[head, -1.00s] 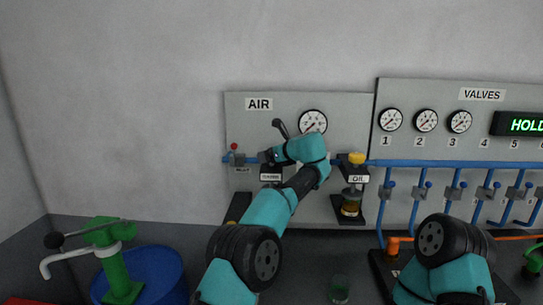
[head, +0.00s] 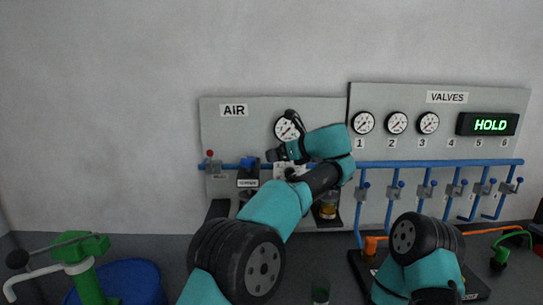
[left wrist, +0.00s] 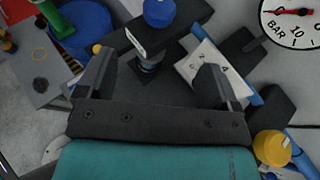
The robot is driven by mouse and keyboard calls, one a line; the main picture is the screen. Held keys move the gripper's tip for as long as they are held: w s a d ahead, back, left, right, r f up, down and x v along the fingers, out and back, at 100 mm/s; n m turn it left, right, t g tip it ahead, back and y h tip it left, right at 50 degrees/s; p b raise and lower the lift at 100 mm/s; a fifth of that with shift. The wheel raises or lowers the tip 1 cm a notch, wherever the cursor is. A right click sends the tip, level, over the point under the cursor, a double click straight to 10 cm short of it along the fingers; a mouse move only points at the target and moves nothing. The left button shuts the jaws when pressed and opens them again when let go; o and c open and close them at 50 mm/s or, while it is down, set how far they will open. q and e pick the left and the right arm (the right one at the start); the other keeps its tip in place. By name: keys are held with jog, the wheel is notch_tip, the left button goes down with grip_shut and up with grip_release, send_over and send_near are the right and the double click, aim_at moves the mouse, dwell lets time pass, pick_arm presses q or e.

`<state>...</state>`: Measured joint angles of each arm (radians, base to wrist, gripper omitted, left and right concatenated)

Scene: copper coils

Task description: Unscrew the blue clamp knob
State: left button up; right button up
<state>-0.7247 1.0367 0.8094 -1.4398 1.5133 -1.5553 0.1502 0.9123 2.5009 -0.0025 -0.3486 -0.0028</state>
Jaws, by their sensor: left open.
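The blue clamp knob (head: 249,162) sits on top of a black labelled unit (head: 247,179) on the AIR panel. In the left wrist view the knob (left wrist: 159,13) is at the top edge, on a black block, beyond my fingertips. My left gripper (head: 279,153) is to the right of the knob and apart from it. Its two fingers (left wrist: 158,64) are spread, with nothing between them. My right arm shows at the lower right of the head view, but its gripper is not visible.
A gauge (head: 288,128) is behind my left gripper. A blue pipe (head: 440,163) runs along the panels. A yellow knob (left wrist: 271,148) is close to the right finger in the left wrist view. A green pump (head: 88,265) and blue drum (head: 135,283) stand at left.

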aim_at(247, 161)
pick_arm(q)
jog(key=shift+s+d+r, duration=0.2)
jog(key=shift+s+d, duration=0.1)
jog(key=w+a+r+m+t+h, duration=0.3)
jog(key=a+m+t+h, duration=0.15)
jog(key=a, duration=0.45)
jog(key=s+a+f+m+g+h, duration=0.1)
jog(key=s+a+f+m+h, duration=0.2)
jog(key=s+a+m+h, duration=0.2)
jog(key=shift+s+m+h, duration=0.65)
jog(key=shift+s+h, duration=0.45)
jog(key=shift+h, duration=0.05)
jog(key=shift+f, duration=0.15)
jog(key=x, duration=1.7)
jog(key=shift+w+f, duration=0.15)
jog(key=shift+f, duration=0.05)
